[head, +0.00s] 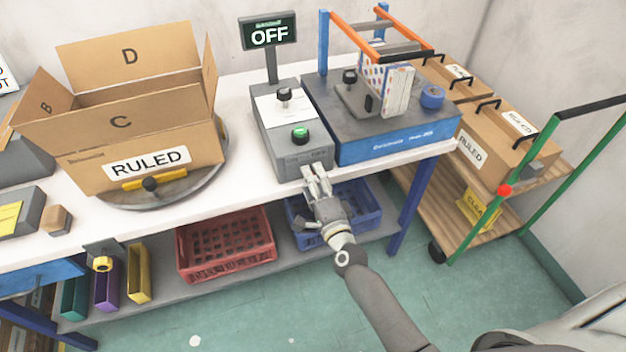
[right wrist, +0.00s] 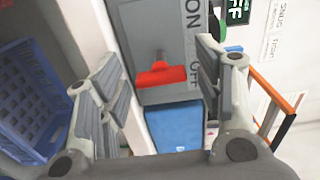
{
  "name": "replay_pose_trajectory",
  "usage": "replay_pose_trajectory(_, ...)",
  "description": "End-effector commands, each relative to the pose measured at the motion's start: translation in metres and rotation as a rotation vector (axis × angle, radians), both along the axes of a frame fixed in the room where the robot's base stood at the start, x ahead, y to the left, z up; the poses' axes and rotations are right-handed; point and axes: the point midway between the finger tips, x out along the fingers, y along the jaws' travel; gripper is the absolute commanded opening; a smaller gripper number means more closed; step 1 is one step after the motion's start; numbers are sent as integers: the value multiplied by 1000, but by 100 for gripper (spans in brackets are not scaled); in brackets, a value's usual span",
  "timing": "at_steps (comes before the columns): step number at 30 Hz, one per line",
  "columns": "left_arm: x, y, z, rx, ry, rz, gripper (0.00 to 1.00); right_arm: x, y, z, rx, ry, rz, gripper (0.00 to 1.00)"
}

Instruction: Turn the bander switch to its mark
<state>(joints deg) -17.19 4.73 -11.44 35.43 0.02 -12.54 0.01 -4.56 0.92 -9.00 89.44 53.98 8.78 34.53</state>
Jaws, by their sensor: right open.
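The bander switch is a red handle (right wrist: 162,74) on the grey face of the control box, with ON and OFF lettering beside it in the right wrist view. The handle sits nearer the OFF lettering. The grey control box (head: 290,143) stands on the table in the head view, and a display (head: 270,36) above it reads OFF. My right gripper (head: 318,178) is at the box's front edge. In the right wrist view it (right wrist: 158,82) is open, its fingers on either side of the red handle, without visible contact. My gripper hides the handle in the head view. My left gripper is not in view.
The blue bander (head: 390,140) stands right of the control box. A cardboard box (head: 140,150) labelled RULED sits on a turntable at left. Below are a red crate (head: 226,262) and a blue crate (head: 372,222). A cart with boxes (head: 500,205) stands at right.

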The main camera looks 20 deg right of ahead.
Motion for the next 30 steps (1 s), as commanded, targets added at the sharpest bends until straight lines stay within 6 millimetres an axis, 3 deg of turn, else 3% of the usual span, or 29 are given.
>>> replay_pose_trajectory(16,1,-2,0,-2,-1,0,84,-98,-3,-1,-1,3,1,61)
replay_pose_trajectory(21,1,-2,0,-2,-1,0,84,-111,-4,0,-1,2,1,61)
replay_pose_trajectory(30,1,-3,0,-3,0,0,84,-113,-4,0,0,0,1,61)
